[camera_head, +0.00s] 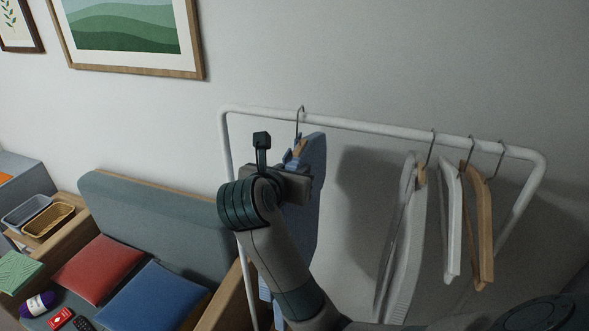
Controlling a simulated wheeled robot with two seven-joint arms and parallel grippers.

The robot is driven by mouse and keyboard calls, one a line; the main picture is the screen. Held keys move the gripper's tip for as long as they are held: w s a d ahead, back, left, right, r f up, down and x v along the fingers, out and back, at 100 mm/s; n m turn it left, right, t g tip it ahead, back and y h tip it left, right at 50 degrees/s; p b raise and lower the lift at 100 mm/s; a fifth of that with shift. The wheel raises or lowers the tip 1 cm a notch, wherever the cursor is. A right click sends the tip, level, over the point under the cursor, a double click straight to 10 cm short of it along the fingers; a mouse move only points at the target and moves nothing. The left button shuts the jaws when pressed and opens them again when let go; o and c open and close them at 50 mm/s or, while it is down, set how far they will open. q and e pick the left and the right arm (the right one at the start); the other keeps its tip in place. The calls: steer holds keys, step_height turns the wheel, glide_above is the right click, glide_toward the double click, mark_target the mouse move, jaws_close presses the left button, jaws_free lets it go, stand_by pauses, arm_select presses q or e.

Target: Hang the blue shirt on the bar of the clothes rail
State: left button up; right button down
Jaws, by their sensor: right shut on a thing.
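The blue shirt (312,200) is on a wooden hanger, upright at the left part of the clothes rail. The rail's white bar (370,127) runs across the view. The metal hook of the shirt's hanger (299,120) rises to the bar and overlaps it near its left end; I cannot tell whether it rests on the bar. My right gripper (299,165) is shut on the shirt's hanger, just below the hook. My own wrist and forearm hide part of the shirt. My left gripper is not in view.
A white garment (405,240) and two bare hangers, white (450,220) and wooden (484,230), hang on the right part of the bar. Between them and the blue shirt the bar is free. A sofa (150,225) with red and blue cushions stands at the left.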

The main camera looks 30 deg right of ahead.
stand_by(0.3)
steer(key=c, duration=1.4)
jaws_free()
steer(key=shift+o, duration=0.2)
steer(key=b+v, duration=0.3)
steer(key=v, duration=0.3)
steer(key=shift+a+f, duration=0.1)
steer(key=shift+s+a+r, duration=0.3)
steer(key=shift+s+a, duration=0.15)
steer(key=shift+s, duration=0.05)
